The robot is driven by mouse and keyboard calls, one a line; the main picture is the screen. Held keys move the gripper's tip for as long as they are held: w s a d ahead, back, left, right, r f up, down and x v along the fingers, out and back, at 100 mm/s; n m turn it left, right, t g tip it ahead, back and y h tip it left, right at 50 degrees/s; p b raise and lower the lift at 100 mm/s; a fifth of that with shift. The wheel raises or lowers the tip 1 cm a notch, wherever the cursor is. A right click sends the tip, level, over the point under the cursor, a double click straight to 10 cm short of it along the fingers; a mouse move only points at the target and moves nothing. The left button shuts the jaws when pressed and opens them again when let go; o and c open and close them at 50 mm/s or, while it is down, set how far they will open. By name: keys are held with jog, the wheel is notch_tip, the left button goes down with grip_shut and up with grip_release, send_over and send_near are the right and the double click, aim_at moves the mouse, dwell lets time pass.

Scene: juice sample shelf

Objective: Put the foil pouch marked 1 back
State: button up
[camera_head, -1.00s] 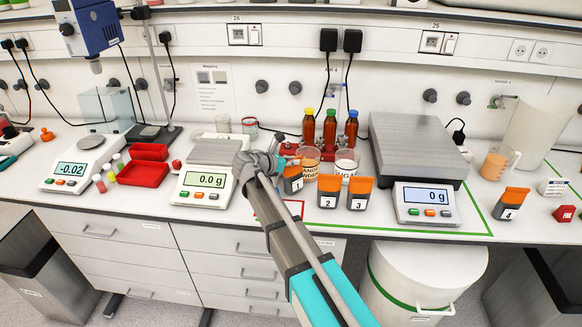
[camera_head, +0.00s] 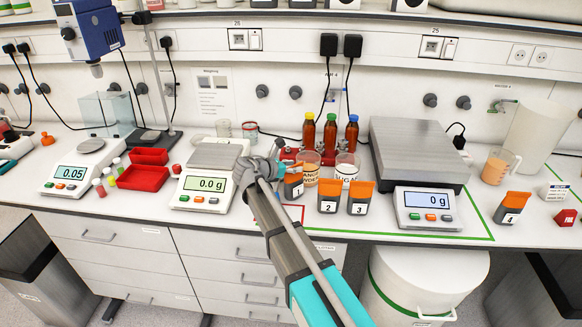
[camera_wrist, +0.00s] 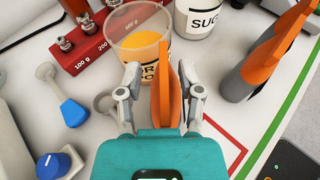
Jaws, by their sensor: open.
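The foil pouch marked 1 (camera_head: 294,189) has an orange top and a dark front with a white label. It is upright on the bench behind the red outline (camera_head: 302,214). My gripper (camera_head: 275,160) is at the pouch's left in the head view and partly covers it. In the wrist view the pouch (camera_wrist: 166,88) is seen edge-on, between the two fingers of my gripper (camera_wrist: 160,82). The fingers are open, one on each side of it. Whether either finger touches it, I cannot tell; its foot is hidden.
Beakers of orange powder (camera_head: 307,165) and sugar (camera_head: 346,167) stand close behind. Pouches 2 (camera_head: 329,194) and 3 (camera_head: 360,197) stand to the right; pouch 4 (camera_head: 511,207) is farther right. A balance (camera_head: 203,184) is at left. A red weight block (camera_wrist: 98,42) lies near the powder beaker.

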jog(key=shift+r, duration=0.1)
jog(key=shift+s+a+r+p, duration=0.2)
jog(key=shift+s+a+p, duration=0.1)
jog(key=shift+a, duration=0.05)
jog(key=p+v, duration=0.3)
jog(key=v, duration=0.8)
jog(key=shift+p, duration=0.3)
jog(key=shift+f, duration=0.1)
jog(key=s+d+f+m+g+y, duration=0.1)
jog(key=s+d+f+m+g, duration=0.1)
jog(key=d+m, duration=0.2)
jog(key=s+d+f+m+g+y, duration=0.1)
jog(key=s+d+f+m+g, duration=0.1)
jog(key=d, duration=0.7)
jog(key=s+d+f+m+g+y, duration=0.1)
jog(key=s+d+f+m+g, duration=0.1)
jog(key=d+f+m, duration=0.2)
jog(key=shift+s+d+f+m, duration=0.1)
jog(key=shift+d+f+m, duration=0.05)
jog(key=shift+d+m, duration=1.25)
jog(key=s+d+f+m+g+y, duration=0.3)
jog(key=s+d+m+y, duration=0.4)
jog(key=s+d+m, duration=0.3)
jog(key=s+f+m, duration=0.1)
jog(key=s+m, duration=0.1)
jog(key=m, duration=0.1)
jog(key=shift+d+m+g, duration=0.3)
jog(key=shift+d+m, duration=0.1)
